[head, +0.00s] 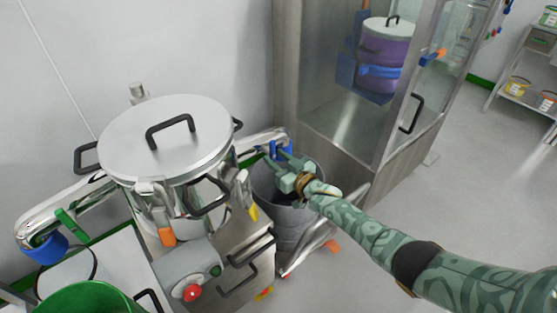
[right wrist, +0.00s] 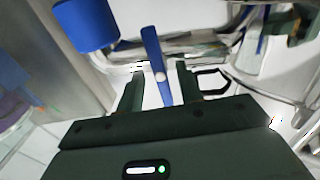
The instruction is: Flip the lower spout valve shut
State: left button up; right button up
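A steel vessel (head: 172,140) with a black-handled lid has two spouts. The right spout (head: 262,137) carries a blue valve lever (head: 274,149); the left spout (head: 50,205) carries a green lever (head: 72,224) and ends in a blue collar (head: 45,248). My right gripper (head: 281,161) is at the right spout. In the right wrist view the blue lever (right wrist: 157,66) stands between its open fingers, with visible gaps on both sides. A blue collar (right wrist: 86,25) shows left of it. My left gripper is not in view.
A grey bin (head: 290,222) stands below the right spout, under my right gripper. A green bucket (head: 92,299) is at the lower left, near a grey unit with a red button (head: 193,293). A glass-fronted steel cabinet (head: 345,125) is behind. Open floor lies at the right.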

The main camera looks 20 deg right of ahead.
pick_arm(q)
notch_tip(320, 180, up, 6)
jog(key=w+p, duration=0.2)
jog(key=p, duration=0.4)
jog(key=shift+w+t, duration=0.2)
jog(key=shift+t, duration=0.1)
pick_arm(e)
jog(key=v, duration=1.6)
jog(key=shift+s, duration=0.2)
